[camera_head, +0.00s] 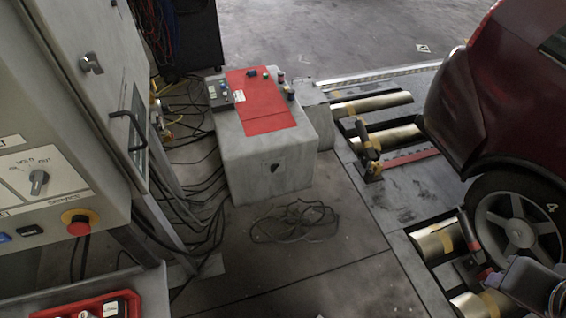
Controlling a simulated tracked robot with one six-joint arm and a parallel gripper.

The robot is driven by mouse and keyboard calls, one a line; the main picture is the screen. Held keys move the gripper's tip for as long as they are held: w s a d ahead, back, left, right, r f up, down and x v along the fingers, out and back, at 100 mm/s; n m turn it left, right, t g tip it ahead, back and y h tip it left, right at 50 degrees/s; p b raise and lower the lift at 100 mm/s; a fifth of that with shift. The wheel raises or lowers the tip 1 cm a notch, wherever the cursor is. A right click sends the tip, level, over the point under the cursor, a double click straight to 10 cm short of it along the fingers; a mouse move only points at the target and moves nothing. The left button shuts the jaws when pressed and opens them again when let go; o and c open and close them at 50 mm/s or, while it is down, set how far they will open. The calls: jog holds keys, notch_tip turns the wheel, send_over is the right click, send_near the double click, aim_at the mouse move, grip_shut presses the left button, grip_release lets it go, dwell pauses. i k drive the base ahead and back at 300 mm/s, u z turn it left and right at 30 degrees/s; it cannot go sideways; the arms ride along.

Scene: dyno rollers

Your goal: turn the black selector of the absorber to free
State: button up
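A grey cabinet with a red top panel (262,119) stands on the floor at upper middle. A small black control (252,73) sits near the back edge of its red top, beside a green button (265,75); it may be the absorber's black selector, but its labels are too small to read. At the left, a grey rotary knob (39,181) sits on a pale label plate with position words around it, one reading HOLD. My gripper is not in view, so its state does not show. A dark rounded part at the bottom right corner may be my arm.
A red car (480,100) stands on the rollers at right. A red stop button (78,224) is on the left panel. A red tray (90,305) is at bottom left. Loose cable (295,222) lies on the floor before the cabinet; more cables run at its left.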

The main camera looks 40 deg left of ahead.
aim_at(274, 167)
jog(key=i, duration=1.25)
jog(key=u, duration=3.9)
